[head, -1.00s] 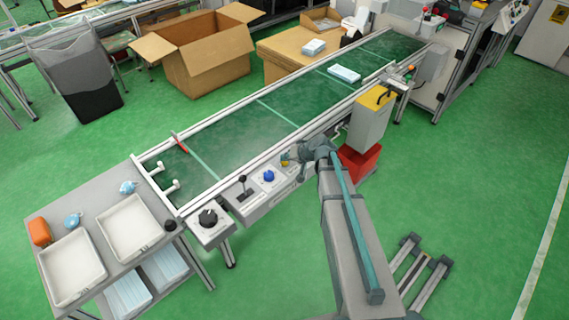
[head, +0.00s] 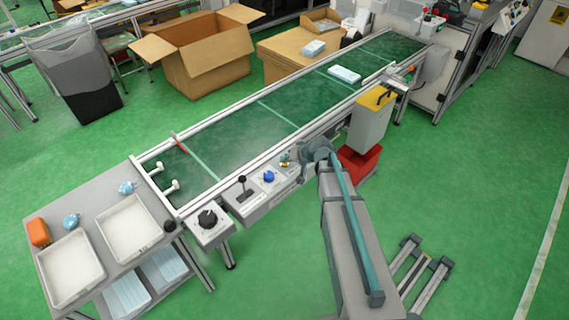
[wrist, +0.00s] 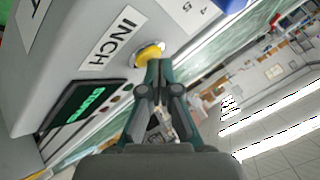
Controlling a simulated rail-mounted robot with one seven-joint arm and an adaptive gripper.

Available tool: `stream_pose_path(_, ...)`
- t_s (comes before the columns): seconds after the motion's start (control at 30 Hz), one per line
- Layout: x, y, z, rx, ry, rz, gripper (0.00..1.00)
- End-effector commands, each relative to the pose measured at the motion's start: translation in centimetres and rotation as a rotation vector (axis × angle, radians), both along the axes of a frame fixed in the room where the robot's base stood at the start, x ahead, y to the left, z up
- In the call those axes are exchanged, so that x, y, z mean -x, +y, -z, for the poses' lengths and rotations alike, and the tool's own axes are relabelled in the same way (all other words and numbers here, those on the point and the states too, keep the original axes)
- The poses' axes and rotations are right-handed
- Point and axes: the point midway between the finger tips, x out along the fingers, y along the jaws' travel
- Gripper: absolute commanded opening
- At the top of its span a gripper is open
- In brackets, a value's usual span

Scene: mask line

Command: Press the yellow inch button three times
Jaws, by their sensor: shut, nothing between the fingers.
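The yellow inch button (wrist: 147,53) sits on the grey control panel in the wrist view, beside a white label reading INCH (wrist: 112,45). My gripper (wrist: 158,64) is shut and empty. Its fingertips are right at the button's edge and cover part of it. I cannot tell whether they touch it or whether it is pushed in. In the head view the yellow button (head: 285,163) is small on the panel along the belt's near side, with my wrist just to its right.
A blue knob (head: 269,177), a black lever (head: 242,182) and a black dial (head: 208,217) are left of the button. A lit green display (wrist: 78,108) is near the label. The conveyor belt (head: 230,135) runs behind. A red bin (head: 359,163) stands right of my wrist.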

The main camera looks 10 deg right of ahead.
Motion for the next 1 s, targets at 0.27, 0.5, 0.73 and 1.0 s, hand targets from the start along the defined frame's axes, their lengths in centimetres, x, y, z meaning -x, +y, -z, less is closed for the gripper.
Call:
stream_pose_path(0.27,0.0,0.0,0.2,0.000,0.001,-0.001,0.00)
stream_pose_path(0.5,0.0,0.0,0.2,0.000,0.001,-0.001,0.00)
stream_pose_path(0.73,0.0,0.0,-0.7,0.001,0.000,-0.001,0.00)
stream_pose_path(1.0,0.0,0.0,-1.5,0.001,0.000,-0.001,0.00)
